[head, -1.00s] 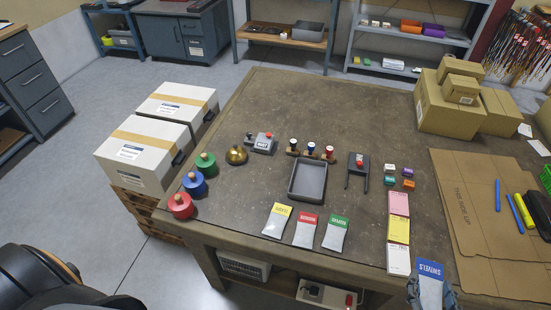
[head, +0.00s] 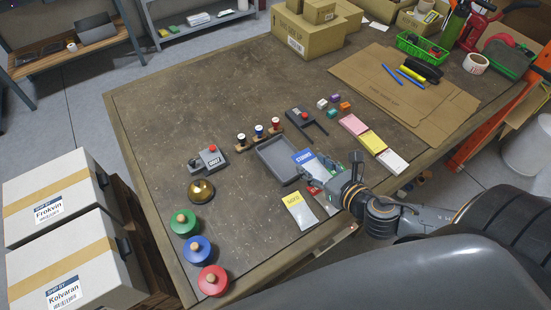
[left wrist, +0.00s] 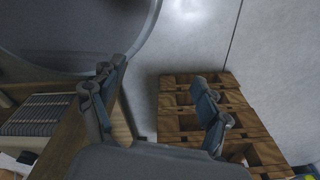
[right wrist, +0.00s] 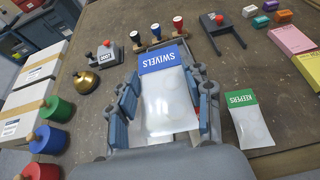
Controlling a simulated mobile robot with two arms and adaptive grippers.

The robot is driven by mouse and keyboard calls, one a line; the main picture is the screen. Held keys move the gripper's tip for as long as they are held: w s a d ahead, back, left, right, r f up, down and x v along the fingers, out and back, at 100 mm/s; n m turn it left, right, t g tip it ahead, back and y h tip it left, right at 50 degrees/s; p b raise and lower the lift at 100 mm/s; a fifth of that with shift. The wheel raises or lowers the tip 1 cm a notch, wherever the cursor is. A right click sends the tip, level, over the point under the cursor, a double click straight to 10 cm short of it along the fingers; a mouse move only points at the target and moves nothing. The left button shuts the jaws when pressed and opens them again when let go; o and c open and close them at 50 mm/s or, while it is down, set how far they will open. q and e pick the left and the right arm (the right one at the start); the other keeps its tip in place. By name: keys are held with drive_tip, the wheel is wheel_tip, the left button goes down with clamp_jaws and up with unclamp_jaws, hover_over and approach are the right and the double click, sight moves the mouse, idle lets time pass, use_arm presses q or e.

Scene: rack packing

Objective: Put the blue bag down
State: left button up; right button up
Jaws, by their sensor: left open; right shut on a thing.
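The blue bag, a clear packet with a blue SWIVELS header (head: 303,156), is held in my right gripper (head: 318,180). In the right wrist view the bag (right wrist: 168,105) lies between the two fingers (right wrist: 167,103), header pointing away from me. In the head view it overlaps the right side of the grey tray (head: 262,154); its height above the table is unclear. The yellow bag (head: 298,211) lies nearby on the table. The green KEEPERS bag (right wrist: 250,124) lies right of the gripper. The red bag is mostly hidden. My left gripper (left wrist: 158,105) is open and empty above the floor and a pallet.
A brass bell (head: 201,191) and red, blue and green knobbed weights (head: 198,249) stand left. Pink, yellow and white pads (head: 372,142) lie right. The far left tabletop is clear.

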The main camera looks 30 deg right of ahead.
drive_tip(key=w+d+y, duration=0.1)
drive_tip(key=w+d, duration=0.2)
drive_tip(key=d, duration=0.4)
drive_tip(key=p, duration=0.2)
hover_over(284, 163)
drive_tip(key=shift+n, duration=0.3)
drive_tip(key=f, duration=0.9)
drive_tip(key=shift+s+d+f, duration=0.2)
drive_tip(key=shift+s+d, duration=0.05)
drive_tip(key=shift+d, duration=0.1)
drive_tip(key=shift+w+a+f, duration=0.2)
drive_tip(key=shift+w+f, duration=0.05)
drive_tip(key=shift+f, duration=0.2)
use_arm(q)
drive_tip(key=shift+d+r+b, duration=0.25)
drive_tip(key=shift+d+b, duration=0.1)
drive_tip(key=shift+d, duration=0.15)
drive_tip(key=shift+d+r+b, duration=0.25)
drive_tip(key=shift+d+b, duration=0.05)
drive_tip(key=shift+d, duration=0.2)
use_arm(e)
drive_tip(key=shift+w+a+f, duration=0.1)
drive_tip(key=shift+f, duration=1.6)
drive_tip(key=shift+f, duration=0.2)
drive_tip(key=o, duration=0.9)
drive_tip(key=shift+r, duration=0.1)
use_arm(q)
drive_tip(key=shift+f, duration=0.1)
